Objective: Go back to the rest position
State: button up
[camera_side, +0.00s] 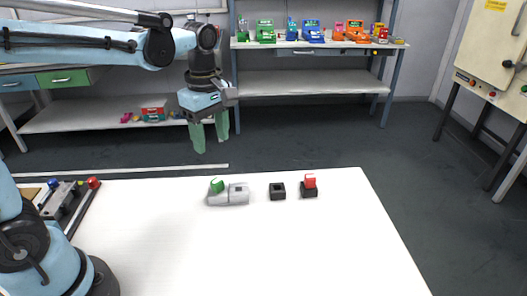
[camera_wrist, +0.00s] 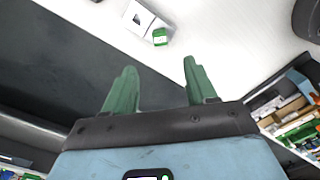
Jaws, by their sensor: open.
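My gripper (camera_side: 210,142) hangs in the air near the back edge of the white table, above and behind the grey holder. Its two green fingers are apart with nothing between them, also in the wrist view (camera_wrist: 159,72). The grey holder (camera_side: 230,199) has a green block (camera_side: 217,185) at its left end and a dark empty slot at its right. In the wrist view the holder (camera_wrist: 143,18) and green block (camera_wrist: 160,37) lie beyond the fingertips. A small black holder (camera_side: 277,192) stands empty. A second black holder (camera_side: 308,192) carries a red block (camera_side: 310,181).
The white table (camera_side: 290,245) is bare in front and to the right. A tray of small parts (camera_side: 60,205) sits at the left edge. Behind stands a shelf (camera_side: 300,84) with colourful bins, and a cream cabinet (camera_side: 497,50) is at the right.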

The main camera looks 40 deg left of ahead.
jog(key=s+f+m+t, duration=0.2)
jog(key=s+m+t, duration=0.5)
jog(key=m, duration=1.1)
jog(key=shift+d, duration=0.35)
